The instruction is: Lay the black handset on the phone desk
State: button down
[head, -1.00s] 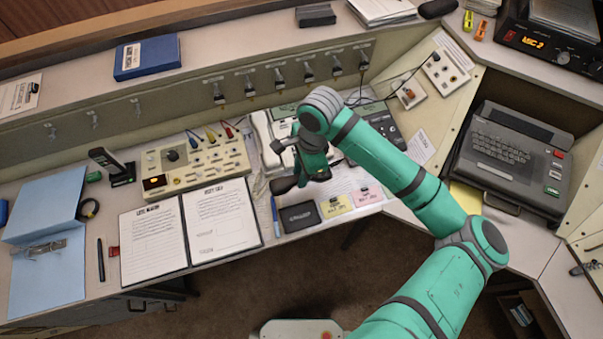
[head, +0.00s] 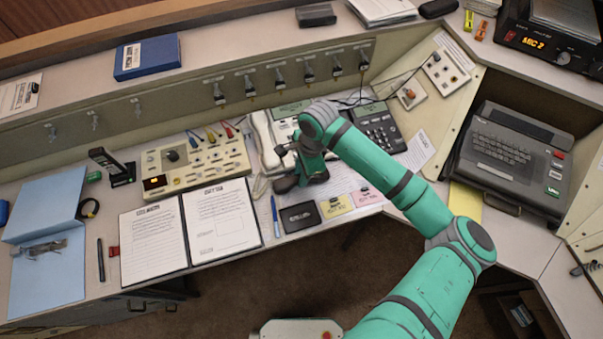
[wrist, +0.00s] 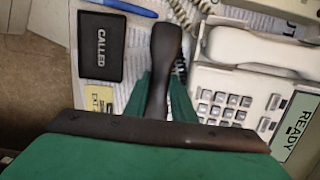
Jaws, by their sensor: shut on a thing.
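My gripper (head: 287,170) is shut on the black handset, over the front of the phone desk (head: 145,197). In the wrist view the handset (wrist: 165,70) points away from the gripper, its near end hidden between the green fingers. In the head view the handset (head: 284,184) shows only as a dark end beside the gripper. Papers lie beneath it, left of the white phone's keypad (wrist: 225,105) in the wrist view. I cannot tell whether the handset touches the desk.
The white phone's handset (head: 264,138) lies just behind my gripper, and a dark desk phone (head: 375,127) stands to the right. A black "CALLED" pad (head: 300,217), a yellow note (head: 335,206) and a pink note (head: 368,196) lie along the front. An open binder (head: 220,220) lies left.

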jog(key=shift+f, duration=0.15)
jog(key=c, duration=1.5)
grip_release()
jog(key=shift+w, duration=0.1)
jog(key=r, duration=0.4)
jog(key=d+r, duration=0.1)
jog(key=r, duration=0.7)
jog(key=shift+w+d+r, duration=0.15)
jog(key=shift+d, duration=0.25)
